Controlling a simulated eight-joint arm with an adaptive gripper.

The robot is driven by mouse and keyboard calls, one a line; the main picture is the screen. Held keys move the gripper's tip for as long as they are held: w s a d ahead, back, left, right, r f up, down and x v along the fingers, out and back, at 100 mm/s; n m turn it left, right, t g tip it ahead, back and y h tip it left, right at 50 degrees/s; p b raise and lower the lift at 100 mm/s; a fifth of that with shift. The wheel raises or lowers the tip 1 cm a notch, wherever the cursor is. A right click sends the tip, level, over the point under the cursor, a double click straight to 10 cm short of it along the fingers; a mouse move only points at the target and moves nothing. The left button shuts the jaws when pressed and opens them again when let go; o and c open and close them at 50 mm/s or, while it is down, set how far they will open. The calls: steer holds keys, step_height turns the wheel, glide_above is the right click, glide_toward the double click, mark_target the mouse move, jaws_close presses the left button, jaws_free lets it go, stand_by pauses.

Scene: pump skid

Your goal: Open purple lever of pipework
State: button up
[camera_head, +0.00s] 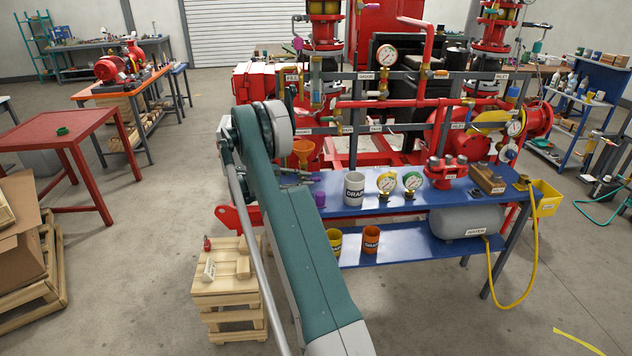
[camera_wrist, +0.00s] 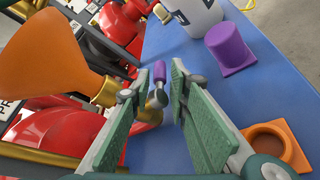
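In the wrist view a purple lever handle (camera_wrist: 159,72) on a short metal stem stands in the gap between the fingertips of my gripper (camera_wrist: 161,76). The fingers, with green pads, are apart. The handle lies beyond or between the tips; I cannot tell whether it touches either finger. A brass fitting (camera_wrist: 149,117) and red pipework (camera_wrist: 50,135) lie left of the stem. In the head view my arm mostly hides the gripper, beside the pipework. A purple grip (camera_head: 297,43) also shows high on the pipework there; I cannot tell whether it is the same lever.
An orange funnel (camera_wrist: 48,52) is close on the left in the wrist view and also shows in the head view (camera_head: 303,150). On the blue bench (camera_head: 340,205) are a purple cup-like piece (camera_wrist: 229,47), an orange square piece (camera_wrist: 288,138), a drain pot (camera_head: 354,189) and gauges (camera_head: 387,184).

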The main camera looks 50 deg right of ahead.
mark_target(311, 179)
steer(key=shift+x, duration=2.75)
jaws_close()
